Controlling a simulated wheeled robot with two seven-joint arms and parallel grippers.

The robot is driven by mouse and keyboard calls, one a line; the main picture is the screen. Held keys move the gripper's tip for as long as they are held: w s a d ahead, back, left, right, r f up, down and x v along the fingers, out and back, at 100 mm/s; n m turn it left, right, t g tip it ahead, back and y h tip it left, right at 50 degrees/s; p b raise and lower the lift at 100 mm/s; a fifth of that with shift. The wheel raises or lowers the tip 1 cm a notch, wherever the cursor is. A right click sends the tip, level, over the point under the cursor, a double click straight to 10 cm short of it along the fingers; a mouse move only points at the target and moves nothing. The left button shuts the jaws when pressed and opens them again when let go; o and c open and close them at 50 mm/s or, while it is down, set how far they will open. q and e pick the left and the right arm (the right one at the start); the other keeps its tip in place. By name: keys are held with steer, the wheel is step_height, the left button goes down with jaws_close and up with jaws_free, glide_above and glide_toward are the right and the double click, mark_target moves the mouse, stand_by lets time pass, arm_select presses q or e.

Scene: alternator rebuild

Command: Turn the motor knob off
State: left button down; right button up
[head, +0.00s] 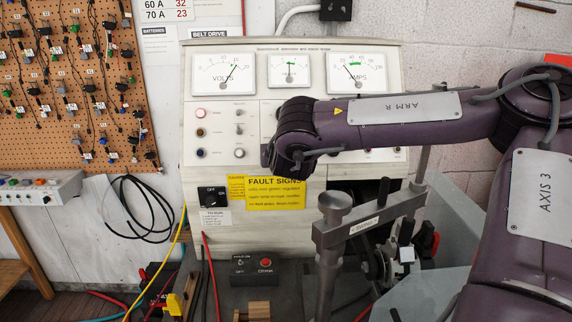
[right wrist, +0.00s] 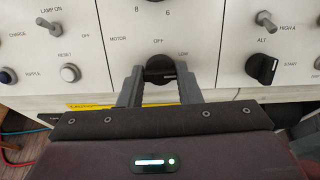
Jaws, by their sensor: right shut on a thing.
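The motor knob (right wrist: 160,66) is a round black knob on the white tester panel (right wrist: 205,25). The word MOTOR stands to its upper left, OFF just above it and LOW to its right. My right gripper (right wrist: 159,74) is shut on the knob, with one grey finger at each side. The knob's lower part is hidden, and I cannot tell clearly which mark it points to. In the head view my right arm (head: 390,115) reaches in from the right and its wrist covers the knob. My left gripper is not in view.
A second black knob (right wrist: 262,68), marked ALT, sits to the right, with a toggle switch (right wrist: 265,20) above it. A toggle (right wrist: 50,24) and a reset button (right wrist: 70,73) are at left. Below the arm stands a metal clamp post (head: 330,240). A red-button box (head: 263,268) lies low.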

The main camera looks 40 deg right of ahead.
steer(key=n+y+b, duration=0.1)
steer(key=n, duration=0.5)
steer(key=n+y+b, duration=0.1)
steer(key=n+b, duration=0.1)
steer(key=n, duration=0.4)
steer(key=n+b, duration=0.2)
steer(key=n, duration=0.4)
steer(key=shift+d+y, duration=0.15)
steer(key=shift+y, duration=0.25)
steer(key=shift+n, duration=0.4)
steer(key=o, duration=1)
steer(key=shift+s+r, duration=0.1)
